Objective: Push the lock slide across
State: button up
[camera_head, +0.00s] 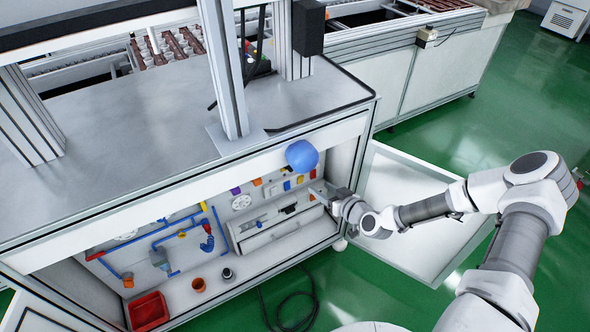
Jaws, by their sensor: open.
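My gripper (319,195) reaches from the right into the open cabinet under the bench, its jaws open and small in view. It is near the right end of the back panel (218,222). A pale bar-like fixture (262,222) with small dark parts sits low on that panel, left of my gripper. It may hold the lock slide, but the slide itself is too small to tell apart. Whether my gripper touches anything there cannot be told.
A blue ball-shaped thing (302,156) shows at the cabinet's top front edge. Blue pipes (160,240) line the panel's left. An open white door (405,205) lies right.

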aim_at(292, 170)
jog(key=b+x, duration=0.4)
jog(key=x, duration=1.3)
jog(key=shift+w+f, duration=0.1)
jog(key=shift+w, duration=0.05)
grip_shut()
dwell(0.8)
